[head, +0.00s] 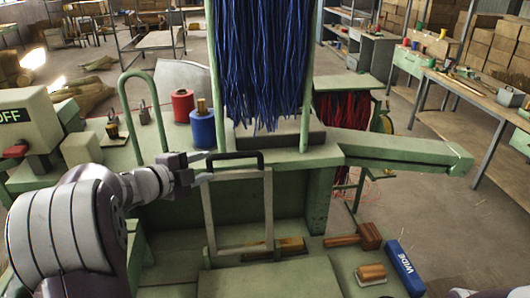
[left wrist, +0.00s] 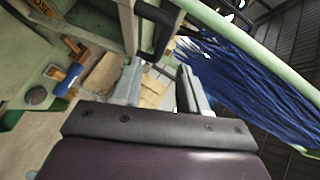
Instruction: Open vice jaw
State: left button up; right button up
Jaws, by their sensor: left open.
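A black U-shaped handle (head: 235,155) sits on top of a pale upright metal frame (head: 268,205) at the front of the green machine (head: 330,155). My left gripper (head: 209,165) is open at the handle's left end, its fingers pointing right. In the left wrist view, the handle (left wrist: 152,32) lies just ahead of the parted fingertips (left wrist: 160,66); I cannot tell whether they touch. A dark grey bar (head: 290,141), perhaps the vice jaw, lies below hanging blue bristles (head: 262,65). Whether the jaw is open is unclear. My right gripper is outside the view.
Blue (head: 202,128) and red (head: 182,104) spools stand on the machine's left. A wooden mallet (head: 362,237), a brush (head: 371,273) and a blue box (head: 404,268) lie front right. A green arm (head: 410,155) of the machine juts right. Workbenches stand farther right.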

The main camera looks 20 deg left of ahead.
aim_at(236, 156)
pick_arm(q)
jog(key=shift+m+h, duration=0.4)
jog(key=shift+h, duration=0.1)
jog(key=p+x, duration=0.1)
jog(key=x, duration=0.3)
jog(key=p+x, duration=0.1)
jog(key=x, duration=0.2)
jog(key=p+x, duration=0.1)
jog(key=x, duration=0.3)
jog(key=shift+w+d+r+p, duration=0.15)
jog(key=shift+w+d+p, duration=0.1)
jog(key=shift+d+p, duration=0.2)
jog(key=shift+w+d, duration=0.1)
jog(key=shift+w, duration=0.25)
jog(key=shift+c, duration=0.2)
